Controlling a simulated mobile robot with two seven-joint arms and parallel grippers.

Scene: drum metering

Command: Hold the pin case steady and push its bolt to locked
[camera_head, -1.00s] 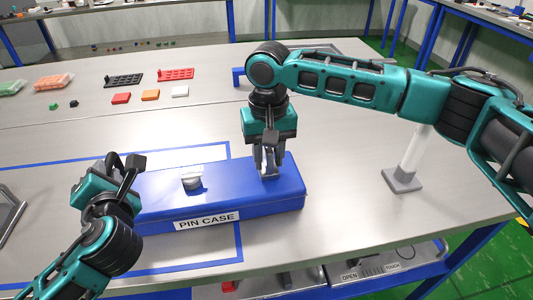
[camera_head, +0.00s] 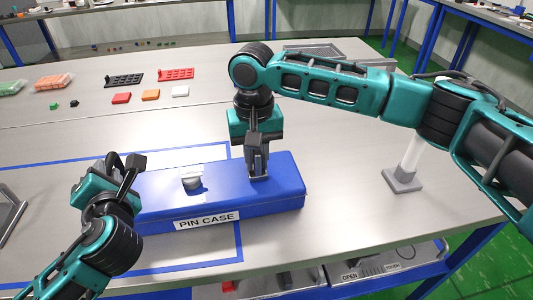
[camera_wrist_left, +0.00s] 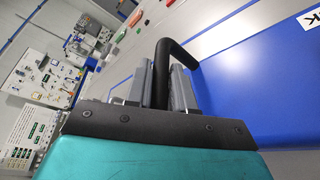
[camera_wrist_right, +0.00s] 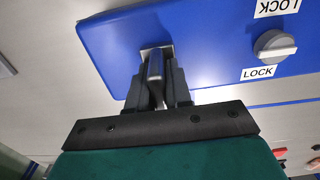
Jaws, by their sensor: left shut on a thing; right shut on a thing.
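The blue pin case (camera_head: 240,200) lies on the bench with its label facing front. My left gripper (camera_head: 122,170) is at its left end, shut on the black handle (camera_wrist_left: 175,60), as the left wrist view shows. My right gripper (camera_head: 257,172) points down onto the lid toward the right end. In the right wrist view its fingers are shut on the grey bolt (camera_wrist_right: 155,66), which rises from a pale plate on the lid. A grey round knob (camera_head: 192,181) sits on the lid to the left. LOCK labels (camera_wrist_right: 258,72) lie beside the knob in the right wrist view.
Blue tape (camera_head: 200,263) marks an area around the case. A grey stand with a pale post (camera_head: 403,178) is to the right. Red, orange and white blocks (camera_head: 150,95) and racks (camera_head: 176,74) lie farther back. The bench between is clear.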

